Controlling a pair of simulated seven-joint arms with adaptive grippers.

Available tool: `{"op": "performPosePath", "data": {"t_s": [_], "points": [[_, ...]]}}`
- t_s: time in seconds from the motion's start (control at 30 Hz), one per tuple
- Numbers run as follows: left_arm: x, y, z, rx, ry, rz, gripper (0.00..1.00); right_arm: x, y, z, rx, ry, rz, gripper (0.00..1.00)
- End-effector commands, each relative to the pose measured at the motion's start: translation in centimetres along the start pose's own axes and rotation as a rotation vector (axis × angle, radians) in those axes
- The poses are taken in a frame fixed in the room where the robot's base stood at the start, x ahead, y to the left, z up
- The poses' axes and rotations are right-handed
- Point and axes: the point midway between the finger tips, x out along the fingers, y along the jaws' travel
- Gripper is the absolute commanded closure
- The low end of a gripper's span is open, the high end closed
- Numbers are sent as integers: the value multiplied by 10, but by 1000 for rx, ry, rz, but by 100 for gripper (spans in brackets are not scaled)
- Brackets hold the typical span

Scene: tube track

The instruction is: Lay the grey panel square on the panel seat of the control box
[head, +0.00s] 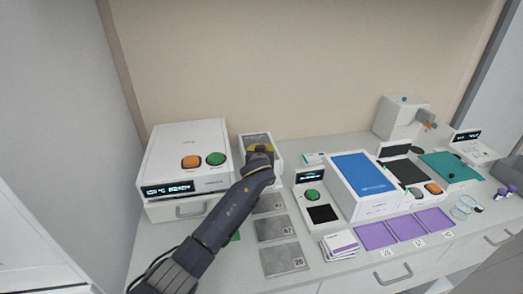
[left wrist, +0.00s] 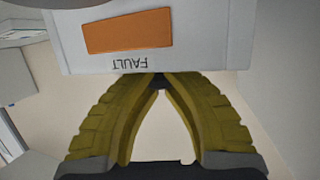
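A grey panel (head: 257,138) with small pale print shows at the top of a small white box (head: 277,162), likely the control box, left of the middle in the head view. My right gripper is not in view.
A large white box (head: 170,146) with orange and green buttons stands close on the left. Several grey tiles (head: 277,229) lie in front. A box with a blue panel (head: 362,171) and purple tiles (head: 376,236) are to the right. A wall stands behind.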

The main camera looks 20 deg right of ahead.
Motion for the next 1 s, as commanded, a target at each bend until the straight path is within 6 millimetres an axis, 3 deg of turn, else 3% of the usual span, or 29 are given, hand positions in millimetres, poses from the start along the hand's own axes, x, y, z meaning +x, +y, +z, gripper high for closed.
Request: {"op": "performPosePath", "data": {"t_s": [0.47,1.0], "points": [[-1,0,-2,0,0,0,73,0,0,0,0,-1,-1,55],[-37,0,-2,-1,0,1,73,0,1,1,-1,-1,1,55]]}}
